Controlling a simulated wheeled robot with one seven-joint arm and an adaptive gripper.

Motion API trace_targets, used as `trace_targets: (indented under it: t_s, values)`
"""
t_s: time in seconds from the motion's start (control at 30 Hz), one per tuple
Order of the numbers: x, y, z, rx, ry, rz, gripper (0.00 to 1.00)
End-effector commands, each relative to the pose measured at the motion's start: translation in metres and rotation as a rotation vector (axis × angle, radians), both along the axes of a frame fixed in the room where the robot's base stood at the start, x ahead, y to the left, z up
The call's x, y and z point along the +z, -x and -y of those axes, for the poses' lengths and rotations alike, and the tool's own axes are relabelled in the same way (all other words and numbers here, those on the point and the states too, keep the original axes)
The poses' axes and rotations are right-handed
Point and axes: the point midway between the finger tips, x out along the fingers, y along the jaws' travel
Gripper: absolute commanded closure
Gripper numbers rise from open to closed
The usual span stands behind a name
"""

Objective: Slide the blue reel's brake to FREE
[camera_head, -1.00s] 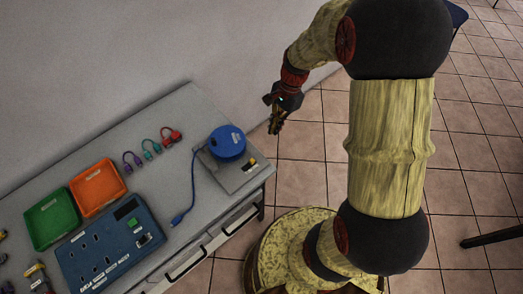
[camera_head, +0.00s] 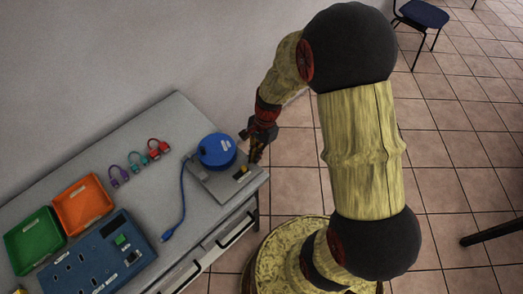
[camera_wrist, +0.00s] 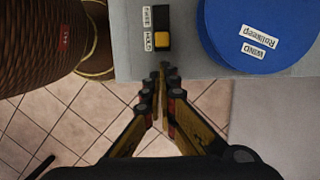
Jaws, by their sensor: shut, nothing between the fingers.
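The blue reel (camera_head: 216,150) sits on a grey plate (camera_head: 215,184) at the table's right end. Its brake is a yellow slider (camera_head: 240,174) in a dark slot beside the reel. In the wrist view the yellow slider (camera_wrist: 162,40) is at the slot's lower end. A white label (camera_wrist: 147,28) beside the slot appears to read FREE above and HOLD below, with the slider beside HOLD. My gripper (camera_wrist: 163,70) is shut and empty, its fingertips at the plate's edge in the picture, just below the slider. In the head view my gripper (camera_head: 254,161) is close to the plate's right side.
A blue cable (camera_head: 183,200) runs from the reel to a plug on the table. Coloured connectors (camera_head: 138,160), an orange tray (camera_head: 82,204), a green tray (camera_head: 34,240) and a blue socket panel (camera_head: 96,258) lie to the left.

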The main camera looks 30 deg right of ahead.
Motion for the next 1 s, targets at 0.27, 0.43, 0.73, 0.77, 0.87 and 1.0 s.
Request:
trace_targets:
  t_s: [0.27, 0.43, 0.73, 0.77, 0.87, 1.0]
  values:
    - [0.000, 0.004, -0.012, -0.001, 0.000, -0.001, 1.00]
    - [0.000, 0.004, -0.012, -0.001, 0.000, -0.001, 1.00]
    - [0.003, 0.010, -0.031, 0.003, -0.001, -0.001, 1.00]
    - [0.003, 0.011, -0.035, 0.003, -0.001, -0.001, 1.00]
    - [0.002, 0.015, -0.046, 0.002, 0.000, -0.001, 1.00]
    - [0.000, 0.016, -0.048, -0.001, 0.000, -0.001, 1.00]
